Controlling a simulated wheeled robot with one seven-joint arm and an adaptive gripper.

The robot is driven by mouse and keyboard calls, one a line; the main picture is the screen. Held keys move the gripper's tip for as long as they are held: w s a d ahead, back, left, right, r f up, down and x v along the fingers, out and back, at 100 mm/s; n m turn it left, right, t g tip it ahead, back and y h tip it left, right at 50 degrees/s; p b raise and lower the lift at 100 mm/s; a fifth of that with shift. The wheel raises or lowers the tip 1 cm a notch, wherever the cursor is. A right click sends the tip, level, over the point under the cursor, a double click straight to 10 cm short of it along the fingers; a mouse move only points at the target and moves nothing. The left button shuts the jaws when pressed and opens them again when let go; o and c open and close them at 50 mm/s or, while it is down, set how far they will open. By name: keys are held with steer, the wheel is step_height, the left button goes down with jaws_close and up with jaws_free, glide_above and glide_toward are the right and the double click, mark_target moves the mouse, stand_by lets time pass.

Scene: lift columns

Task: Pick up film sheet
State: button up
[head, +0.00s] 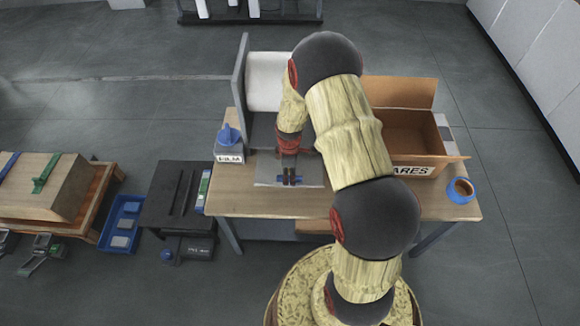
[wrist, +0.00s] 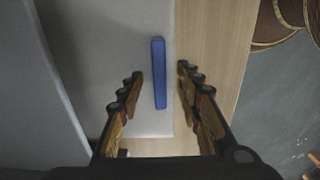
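A flat pale grey sheet (head: 262,179), which may be the film sheet, lies on the wooden table. It also shows in the wrist view (wrist: 130,40). A narrow blue bar (wrist: 158,60) lies on it near its right edge in that view; only bits of the bar show beside the fingers in the head view. My gripper (head: 290,179) is over the sheet. In the wrist view, my gripper (wrist: 160,82) is open, with one finger on each side of the bar and a gap to both. I cannot tell how far above the sheet the fingertips are.
A grey upright panel (head: 240,85) and a white roll (head: 268,80) stand behind the sheet. The table's front left is clear.

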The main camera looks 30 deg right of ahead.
steer(key=shift+f, duration=0.45)
steer(key=shift+c, duration=0.9)
jaws_close()
